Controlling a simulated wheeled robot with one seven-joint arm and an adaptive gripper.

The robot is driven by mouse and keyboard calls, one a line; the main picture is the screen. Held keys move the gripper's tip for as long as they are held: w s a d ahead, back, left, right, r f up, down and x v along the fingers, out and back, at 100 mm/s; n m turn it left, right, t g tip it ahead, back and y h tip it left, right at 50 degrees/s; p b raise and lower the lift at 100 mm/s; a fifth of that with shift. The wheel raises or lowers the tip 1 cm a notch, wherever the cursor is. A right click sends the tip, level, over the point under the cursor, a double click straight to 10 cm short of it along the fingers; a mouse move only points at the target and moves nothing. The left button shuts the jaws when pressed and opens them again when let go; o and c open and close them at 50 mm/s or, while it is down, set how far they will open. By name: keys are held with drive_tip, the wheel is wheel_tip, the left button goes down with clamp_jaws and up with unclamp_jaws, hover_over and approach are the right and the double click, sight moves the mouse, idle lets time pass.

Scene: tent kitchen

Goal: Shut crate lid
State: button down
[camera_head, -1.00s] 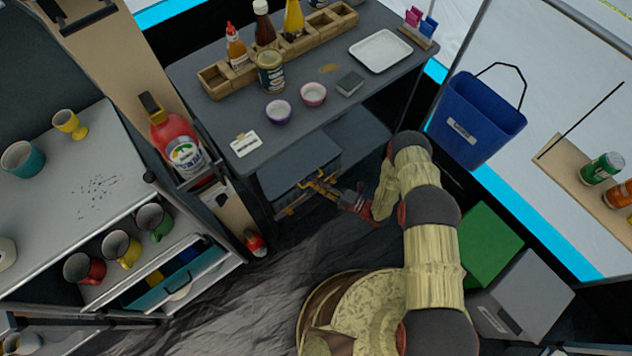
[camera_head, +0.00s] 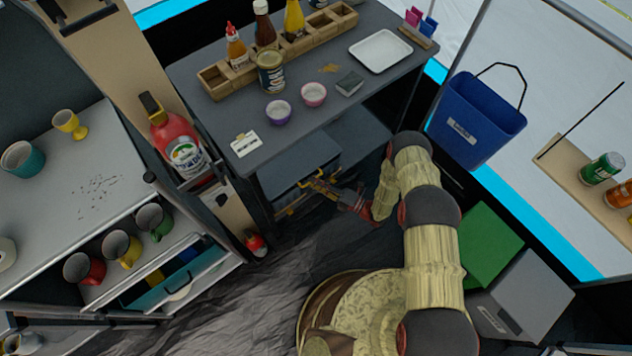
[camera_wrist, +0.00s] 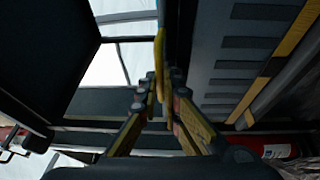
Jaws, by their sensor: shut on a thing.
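The grey crate (camera_head: 293,188) stands on the lower level of the dark table, with its dark grey lid (camera_head: 298,160) over it and yellow fittings along its front. My gripper (camera_head: 308,183) is at the crate's front edge, below the tabletop. In the wrist view my gripper (camera_wrist: 160,88) is shut on a thin yellow-edged part, which looks like the lid's edge (camera_wrist: 160,50). The ribbed grey crate side (camera_wrist: 235,65) with a yellow strip is to the right there. I cannot tell how far the lid stands from the crate's rim.
The dark tabletop (camera_head: 225,110) above carries a wooden bottle rack (camera_head: 300,48), two small bowls, a can and a white tray (camera_head: 380,51). A blue bin (camera_head: 476,120) stands right of the table. A shelf cabinet with mugs is at left. Dark floor (camera_head: 235,310) is clear in front.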

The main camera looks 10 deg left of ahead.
drive_tip(key=shift+s+d+f, duration=0.15)
drive_tip(key=shift+f, duration=1.95)
drive_tip(key=c, duration=2.2)
unclamp_jaws()
drive_tip(key=shift+f, duration=0.15)
drive_tip(key=shift+c, duration=0.2)
drive_tip(key=shift+o, duration=1.4)
drive_tip(key=v, duration=1.1)
drive_tip(key=shift+d, duration=0.45)
drive_tip(key=shift+s, duration=0.1)
